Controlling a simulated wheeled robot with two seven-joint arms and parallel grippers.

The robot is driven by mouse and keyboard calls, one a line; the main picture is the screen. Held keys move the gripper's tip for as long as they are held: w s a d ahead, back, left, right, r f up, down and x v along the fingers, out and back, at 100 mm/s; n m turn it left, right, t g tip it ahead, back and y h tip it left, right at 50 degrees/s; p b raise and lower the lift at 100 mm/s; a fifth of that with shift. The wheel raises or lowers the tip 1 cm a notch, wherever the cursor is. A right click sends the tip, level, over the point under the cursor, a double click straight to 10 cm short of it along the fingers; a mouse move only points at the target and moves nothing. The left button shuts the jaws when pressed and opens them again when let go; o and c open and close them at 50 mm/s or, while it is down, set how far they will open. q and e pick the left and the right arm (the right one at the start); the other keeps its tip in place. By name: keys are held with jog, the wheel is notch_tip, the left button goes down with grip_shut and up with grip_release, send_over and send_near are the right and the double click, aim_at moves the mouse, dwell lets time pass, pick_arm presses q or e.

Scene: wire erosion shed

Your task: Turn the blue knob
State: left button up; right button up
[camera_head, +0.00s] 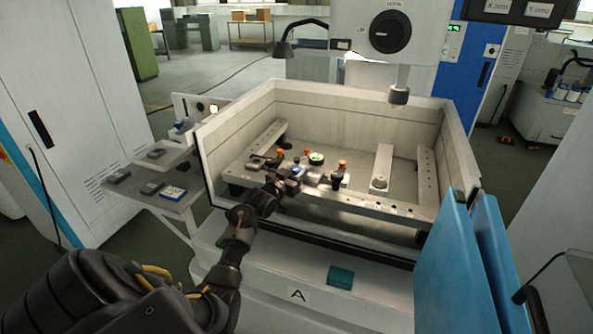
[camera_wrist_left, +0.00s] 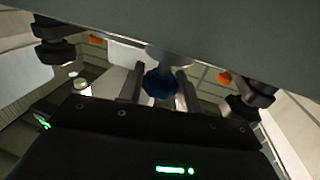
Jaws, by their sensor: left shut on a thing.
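The blue knob (camera_wrist_left: 160,84) shows in the left wrist view between the two fingers of my left gripper (camera_wrist_left: 160,92). It also shows as a small blue spot in the head view (camera_head: 296,171), over the front rail of the machine tank. My left gripper (camera_head: 292,175) reaches in over the tank's front wall and is shut on the knob. The finger contact is partly hidden in the head view. My right gripper is not in view.
Black clamps with orange knobs (camera_head: 342,165) stand on both sides of the gripper. The tank walls (camera_head: 455,150) surround the work area. A side shelf (camera_head: 165,200) stands at left, and blue panels (camera_head: 455,270) at right. A machine head (camera_head: 398,95) hangs above.

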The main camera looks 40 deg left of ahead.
pick_arm(q)
jog(key=shift+n+g+y, duration=0.5)
jog(key=shift+n+y, duration=0.9)
jog(key=shift+y, duration=0.7)
jog(key=o, duration=1)
jog(key=shift+c, duration=0.2)
jog(key=b+v, duration=0.2)
jog(key=v, duration=0.8)
jog(key=shift+s+d, duration=0.2)
jog(key=shift+s, duration=0.15)
